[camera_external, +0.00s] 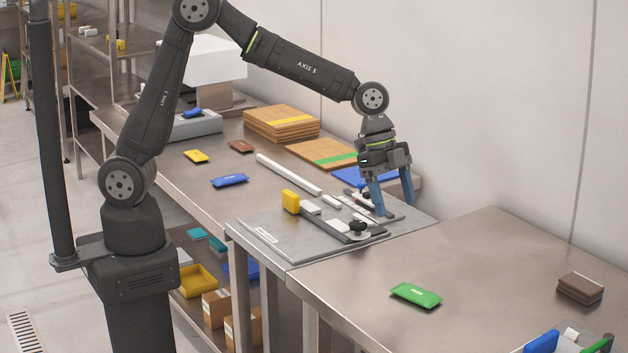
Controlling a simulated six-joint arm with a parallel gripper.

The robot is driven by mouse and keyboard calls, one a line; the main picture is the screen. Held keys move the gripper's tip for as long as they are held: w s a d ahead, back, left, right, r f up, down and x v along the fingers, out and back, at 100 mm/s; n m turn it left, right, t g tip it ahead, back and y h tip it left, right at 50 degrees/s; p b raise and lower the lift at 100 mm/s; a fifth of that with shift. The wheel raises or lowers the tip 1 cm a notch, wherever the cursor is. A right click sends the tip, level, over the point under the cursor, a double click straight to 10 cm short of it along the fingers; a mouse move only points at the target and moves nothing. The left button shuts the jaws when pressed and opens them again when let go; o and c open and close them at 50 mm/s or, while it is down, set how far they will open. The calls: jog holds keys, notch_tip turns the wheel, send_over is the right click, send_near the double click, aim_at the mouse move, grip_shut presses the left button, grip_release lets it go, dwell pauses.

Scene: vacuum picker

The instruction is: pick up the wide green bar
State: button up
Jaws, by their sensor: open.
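A green flat bar (416,295), wide and wrapper-like with a small pale mark, lies flat on the right-hand steel table, near its left part. Nothing touches it. My gripper (393,206) has two blue fingers pointing down and is open. It is over the back right of the grey fixture plate (280,240), up and behind the green bar and well apart from it. I see nothing held between the fingers; whether the fingertips touch the fixture parts I cannot tell.
A yellow block (290,201) and clamp parts with a black knob (357,227) stand on the fixture plate. Brown bars (580,288) lie at the far right. A container with blue and green items (570,342) is cut off at bottom right. Table around the green bar is clear.

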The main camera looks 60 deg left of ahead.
jog(key=s+d, duration=0.3)
send_near(413, 291)
jog(key=shift+n, duration=0.4)
jog(key=x, duration=0.8)
jog(key=shift+a, duration=0.1)
jog(key=shift+c, duration=0.4)
jog(key=c, duration=1)
